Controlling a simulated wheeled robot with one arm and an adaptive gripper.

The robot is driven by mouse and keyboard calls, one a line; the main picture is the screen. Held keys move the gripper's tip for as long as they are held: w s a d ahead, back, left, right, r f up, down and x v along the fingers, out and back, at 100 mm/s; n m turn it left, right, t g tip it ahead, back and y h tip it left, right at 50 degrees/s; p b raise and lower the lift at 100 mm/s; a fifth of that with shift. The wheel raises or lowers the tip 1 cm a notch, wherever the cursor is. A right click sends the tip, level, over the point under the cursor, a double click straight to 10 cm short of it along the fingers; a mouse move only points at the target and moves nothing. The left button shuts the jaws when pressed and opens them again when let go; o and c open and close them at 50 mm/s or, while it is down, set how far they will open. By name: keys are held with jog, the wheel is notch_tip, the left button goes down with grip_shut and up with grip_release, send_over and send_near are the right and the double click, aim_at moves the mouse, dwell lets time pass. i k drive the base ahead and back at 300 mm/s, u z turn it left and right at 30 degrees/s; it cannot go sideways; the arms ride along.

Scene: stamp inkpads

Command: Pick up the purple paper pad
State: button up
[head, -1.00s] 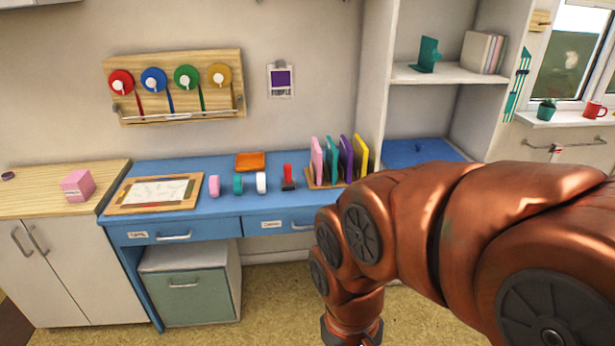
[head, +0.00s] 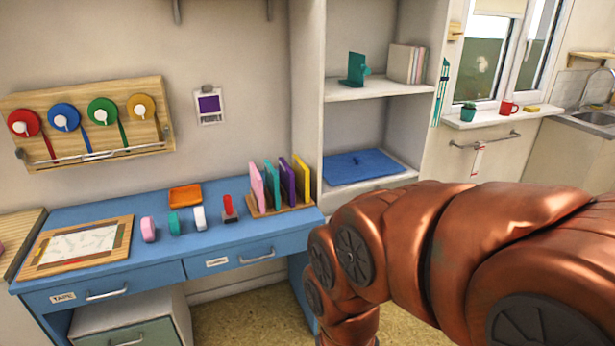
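The purple paper pad (head: 287,182) stands upright in a wooden rack (head: 265,212) at the right end of the blue desk (head: 110,222). A pink pad (head: 257,188) and a teal pad (head: 271,183) stand to its left, and a yellow pad (head: 302,175) stands to its right. My copper-coloured arm reaches in from the right, in front of and below the rack. My gripper is out of view below the picture's lower edge.
A red-handled stamp (head: 228,208) and white (head: 199,218), teal (head: 174,222) and pink (head: 148,229) rolls stand left of the rack. An orange tray (head: 185,195) lies behind them. A shelf unit with a blue mat (head: 360,166) rises at right. Floor shows below the desk.

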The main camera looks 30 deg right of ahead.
aim_at(286, 175)
jog(key=u, duration=0.3)
jog(key=i, duration=1.05)
jog(key=u, duration=0.2)
